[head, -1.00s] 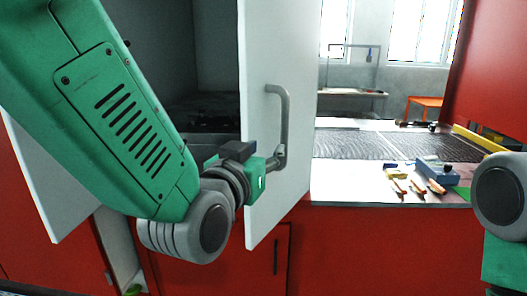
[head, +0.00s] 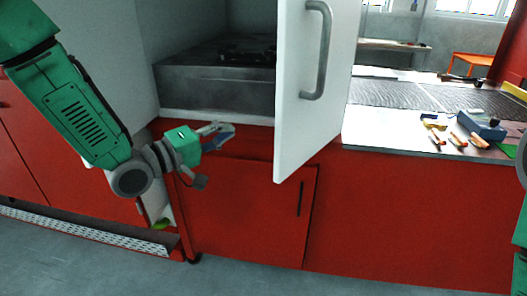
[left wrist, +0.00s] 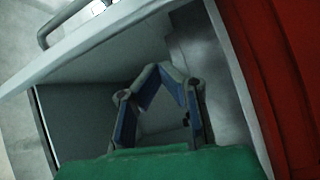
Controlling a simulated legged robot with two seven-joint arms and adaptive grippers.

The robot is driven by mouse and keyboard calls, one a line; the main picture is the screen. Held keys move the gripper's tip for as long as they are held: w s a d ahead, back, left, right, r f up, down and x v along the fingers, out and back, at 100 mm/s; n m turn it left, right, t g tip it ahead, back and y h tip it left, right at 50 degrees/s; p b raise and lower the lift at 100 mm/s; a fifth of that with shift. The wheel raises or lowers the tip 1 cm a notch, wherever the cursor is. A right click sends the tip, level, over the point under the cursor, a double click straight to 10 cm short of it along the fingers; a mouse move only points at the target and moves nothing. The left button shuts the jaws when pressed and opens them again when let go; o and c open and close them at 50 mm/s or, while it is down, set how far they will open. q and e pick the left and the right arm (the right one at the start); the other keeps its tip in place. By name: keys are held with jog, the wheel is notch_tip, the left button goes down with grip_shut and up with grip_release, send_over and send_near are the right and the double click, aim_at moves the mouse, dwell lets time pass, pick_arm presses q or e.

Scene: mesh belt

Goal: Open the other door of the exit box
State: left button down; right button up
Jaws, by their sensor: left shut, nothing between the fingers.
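The exit box (head: 220,117) stands open-fronted in the head view, a dark grey block inside it. Its right door (head: 298,130), white with a grey bar handle (head: 323,60), is swung outward. A pale panel (head: 100,50) on the box's left, partly behind my arm, looks like the other door, also standing outward. My left gripper (head: 215,158) is shut and empty, below the box's front edge and left of the right door, apart from both handles. The left wrist view shows its fingers (left wrist: 170,80) before a pale box-like recess, with a door handle (left wrist: 58,18) at upper left. My right gripper is out of view.
A red cabinet (head: 240,210) with a dark handle lies below the box. A mesh belt (head: 400,95) and several orange-handled tools beside a blue block (head: 481,124) are on the counter at right. The grey floor in front is clear.

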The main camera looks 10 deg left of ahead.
pick_arm(q)
notch_tip(320, 180, down, 4)
jog(key=s+a+n, duration=0.2)
jog(key=a, duration=0.1)
jog(key=w+d+g, duration=0.1)
jog(key=w+d, duration=0.5)
jog(key=d, duration=0.4)
jog(key=shift+d+h, duration=0.35)
jog(key=shift+h, duration=0.05)
jog(key=shift+f, duration=0.1)
